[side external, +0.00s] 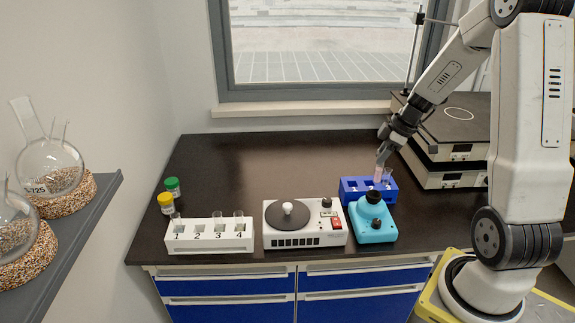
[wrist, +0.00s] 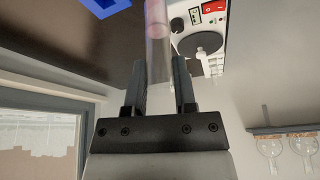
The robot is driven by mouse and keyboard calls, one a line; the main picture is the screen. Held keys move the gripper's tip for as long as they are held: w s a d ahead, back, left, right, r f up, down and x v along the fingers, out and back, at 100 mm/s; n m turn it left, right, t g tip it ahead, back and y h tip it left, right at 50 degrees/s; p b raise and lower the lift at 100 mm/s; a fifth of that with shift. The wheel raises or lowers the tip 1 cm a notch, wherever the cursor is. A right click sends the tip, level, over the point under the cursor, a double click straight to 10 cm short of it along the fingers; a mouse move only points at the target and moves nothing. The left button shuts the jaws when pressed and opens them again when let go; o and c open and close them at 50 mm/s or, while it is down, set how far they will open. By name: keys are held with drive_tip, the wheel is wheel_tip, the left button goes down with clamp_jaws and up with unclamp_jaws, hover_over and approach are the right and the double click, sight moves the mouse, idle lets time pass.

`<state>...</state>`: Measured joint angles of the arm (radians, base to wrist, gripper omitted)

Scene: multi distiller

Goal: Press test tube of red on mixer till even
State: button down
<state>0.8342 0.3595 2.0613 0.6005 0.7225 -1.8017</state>
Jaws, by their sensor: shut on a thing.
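My gripper (side external: 380,158) is shut on a clear test tube (side external: 378,174) with pinkish-red contents. In the wrist view the tube (wrist: 157,45) stands between the two fingers (wrist: 158,75), with a pink band near its far end. In the side view the tube is over or just in front of the blue rack (side external: 348,196); I cannot tell whether its lower end is clear of the rack. The mixer (side external: 376,232) is a cyan unit with a black cup-shaped top, in front of the rack. The tube appears apart from that top.
A white device with a dark disc (side external: 282,214) stands left of the mixer. A white numbered rack (side external: 210,245) holds tubes farther left, near yellow (side external: 166,203) and green-capped (side external: 173,187) jars. Stacked grey units (side external: 448,175) stand right. The back-left counter (side external: 250,160) is clear.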

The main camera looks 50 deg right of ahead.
sight(379, 171)
drive_tip(key=shift+f, duration=1.7)
drive_tip(key=shift+f, duration=1.2)
idle(2.6)
drive_tip(key=shift+r, duration=0.1)
idle(1.1)
drive_tip(key=shift+r, duration=2.95)
